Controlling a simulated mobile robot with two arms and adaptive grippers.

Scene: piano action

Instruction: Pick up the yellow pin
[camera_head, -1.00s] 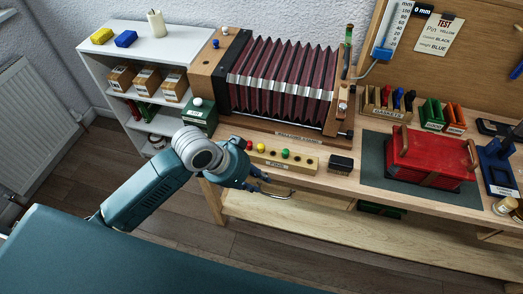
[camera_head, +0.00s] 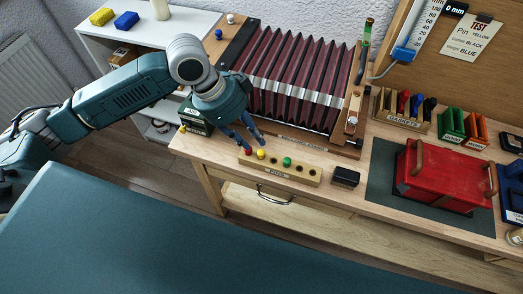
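I cannot tell whether a fingertip touches a pin. My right gripper is not in view.
A black block (camera_head: 345,177) stands right of the rack. The bellows (camera_head: 300,80) rise behind it. A red case (camera_head: 440,176) lies on a dark mat to the right. A green box (camera_head: 196,120) is partly hidden behind my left arm.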

